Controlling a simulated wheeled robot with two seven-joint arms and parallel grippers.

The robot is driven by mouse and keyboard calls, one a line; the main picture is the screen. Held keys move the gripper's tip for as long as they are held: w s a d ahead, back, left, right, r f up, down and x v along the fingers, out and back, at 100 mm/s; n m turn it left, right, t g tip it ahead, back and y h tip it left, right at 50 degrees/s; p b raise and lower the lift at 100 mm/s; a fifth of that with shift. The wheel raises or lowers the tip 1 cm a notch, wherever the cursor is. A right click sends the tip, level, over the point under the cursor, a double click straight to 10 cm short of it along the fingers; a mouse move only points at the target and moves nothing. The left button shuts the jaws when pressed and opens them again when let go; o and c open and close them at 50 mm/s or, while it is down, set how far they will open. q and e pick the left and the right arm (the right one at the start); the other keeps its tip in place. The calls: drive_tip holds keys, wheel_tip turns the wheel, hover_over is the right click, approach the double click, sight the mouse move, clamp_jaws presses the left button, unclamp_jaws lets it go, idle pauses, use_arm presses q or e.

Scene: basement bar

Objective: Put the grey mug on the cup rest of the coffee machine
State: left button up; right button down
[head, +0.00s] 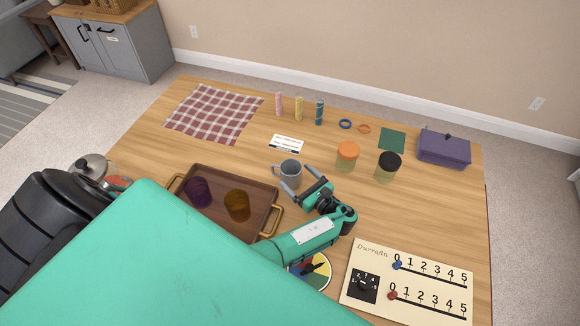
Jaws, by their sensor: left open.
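The grey mug (291,176) stands upright on the wooden table, just right of the brown tray's far corner, with its handle pointing left. My left gripper (304,187) is open beside the mug's right side. Its fingers point toward the mug, one on the far side and one on the near side; I cannot tell whether they touch it. My large teal arm covers the lower left of the view. I do not see a coffee machine or cup rest that I can make out. My right gripper is not in view.
The brown tray (262,187) holds a purple cup (199,191) and an amber cup (237,206). Two jars, orange-lidded (346,158) and black-lidded (388,167), stand right of the gripper. A game board (425,270) lies near right. A metal-lidded object (91,167) is partly hidden at left.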

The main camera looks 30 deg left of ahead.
sight(284, 163)
use_arm(q)
drive_tip(key=p+x, duration=0.1)
drive_tip(key=x, duration=0.4)
drive_tip(key=shift+w+r+p, duration=0.1)
drive_tip(key=shift+r+p, duration=0.05)
drive_tip(key=shift+p, duration=0.2)
drive_tip(key=c, duration=1.2)
drive_tip(key=shift+d, duration=0.1)
drive_tip(key=shift+c, duration=0.7)
drive_tip(key=shift+r, duration=0.15)
